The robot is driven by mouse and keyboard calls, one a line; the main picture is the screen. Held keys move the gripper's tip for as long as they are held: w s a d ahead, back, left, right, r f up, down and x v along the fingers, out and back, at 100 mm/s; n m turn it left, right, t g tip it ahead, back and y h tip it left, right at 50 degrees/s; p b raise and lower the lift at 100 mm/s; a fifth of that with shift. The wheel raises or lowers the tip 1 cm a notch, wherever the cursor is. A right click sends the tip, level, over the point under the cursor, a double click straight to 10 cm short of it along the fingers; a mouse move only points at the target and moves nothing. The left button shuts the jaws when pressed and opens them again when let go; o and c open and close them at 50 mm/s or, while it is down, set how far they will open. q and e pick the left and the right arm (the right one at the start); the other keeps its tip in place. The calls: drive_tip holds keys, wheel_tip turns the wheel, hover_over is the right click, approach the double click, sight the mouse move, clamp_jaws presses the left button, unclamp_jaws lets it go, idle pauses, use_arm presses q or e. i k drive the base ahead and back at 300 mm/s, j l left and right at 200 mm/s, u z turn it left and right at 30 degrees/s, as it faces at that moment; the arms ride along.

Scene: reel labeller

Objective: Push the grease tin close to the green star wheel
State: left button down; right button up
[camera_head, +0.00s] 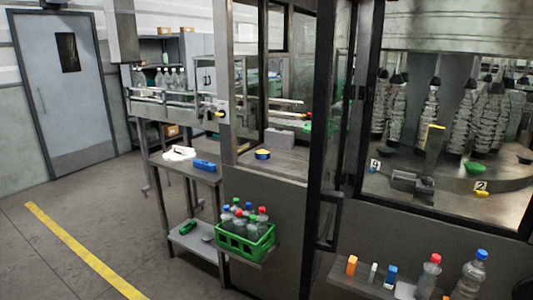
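A small round tin (262,154), dark blue with a yellow top, sits on the grey machine deck (285,166) behind the open-looking front frame. It looks like the grease tin. A green part (307,126) shows farther back and to the right on the deck, partly hidden by the dark door frame. It may be the green star wheel; its shape is too small to tell. A gap of deck and a grey block (280,136) lie between or beside them. Neither of my grippers is in view.
A dark door post (325,100) with a handle stands right of the tin. A green crate of bottles (240,248) hangs in front below. A side table (180,172) holds a blue box (204,165) and white cloth. A shelf (350,284) holds bottles at lower right.

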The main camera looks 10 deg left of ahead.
sight(260, 154)
drive_tip(key=i+j+u, duration=0.35)
drive_tip(key=j, duration=0.2)
drive_tip(key=i+j+u, duration=0.35)
drive_tip(key=i+j, duration=0.1)
drive_tip(key=i, duration=0.05)
